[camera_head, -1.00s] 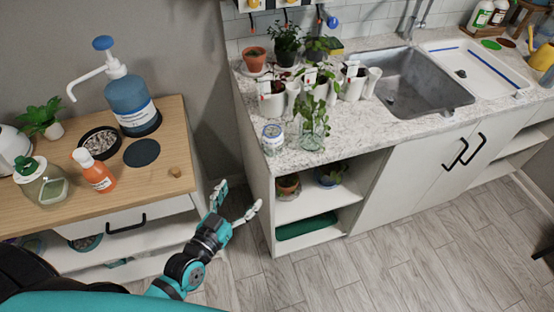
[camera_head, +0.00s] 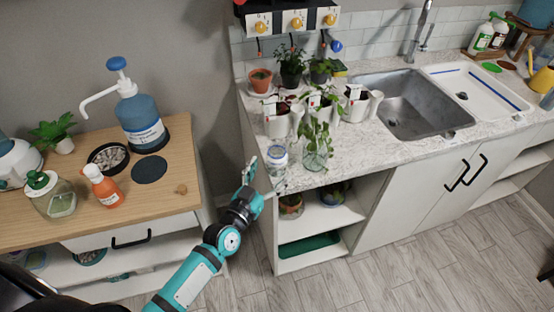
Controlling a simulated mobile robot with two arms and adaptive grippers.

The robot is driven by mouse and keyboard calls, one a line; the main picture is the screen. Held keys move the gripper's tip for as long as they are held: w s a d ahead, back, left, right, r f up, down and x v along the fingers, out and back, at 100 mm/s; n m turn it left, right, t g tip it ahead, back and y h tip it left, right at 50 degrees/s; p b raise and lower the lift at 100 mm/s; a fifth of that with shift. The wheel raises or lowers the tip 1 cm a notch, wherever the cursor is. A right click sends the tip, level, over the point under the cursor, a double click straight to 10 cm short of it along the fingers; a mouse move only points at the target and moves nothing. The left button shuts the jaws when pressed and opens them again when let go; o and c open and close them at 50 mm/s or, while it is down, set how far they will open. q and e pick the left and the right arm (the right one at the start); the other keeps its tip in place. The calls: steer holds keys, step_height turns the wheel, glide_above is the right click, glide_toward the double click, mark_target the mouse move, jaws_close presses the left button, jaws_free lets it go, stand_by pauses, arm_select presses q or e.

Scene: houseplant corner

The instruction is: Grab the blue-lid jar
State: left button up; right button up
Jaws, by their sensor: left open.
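The blue-lid jar (camera_head: 276,161) is a small clear jar with a pale, bluish top. It stands upright on the near left corner of the marble counter (camera_head: 376,155). My left gripper (camera_head: 266,174) is open and empty just left of and in front of the jar, at the counter's corner. One finger points up beside the jar's left side and the other reaches toward the counter edge below it. I cannot tell whether a finger touches the jar. My right gripper is not in view.
A glass vase with a plant (camera_head: 317,150) stands close to the jar's right. White pots (camera_head: 281,122) stand behind it. The sink (camera_head: 408,103) is farther right. A wooden cabinet (camera_head: 150,198) with a blue pump bottle (camera_head: 141,119) stands at left, across a gap.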

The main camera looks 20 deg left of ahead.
mark_target(273, 158)
arm_select(q)
steer(key=w, duration=0.4)
steer(key=shift+w+d+p, duration=0.3)
steer(key=shift+p, duration=0.05)
steer(key=shift+w+d, duration=0.1)
steer(key=shift+w, duration=0.1)
steer(key=shift+s, duration=0.1)
steer(key=shift+c, duration=0.5)
steer(key=c, duration=1.3)
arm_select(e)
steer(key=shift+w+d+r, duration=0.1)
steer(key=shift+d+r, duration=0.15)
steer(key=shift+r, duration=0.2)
arm_select(q)
steer(key=shift+r, duration=0.25)
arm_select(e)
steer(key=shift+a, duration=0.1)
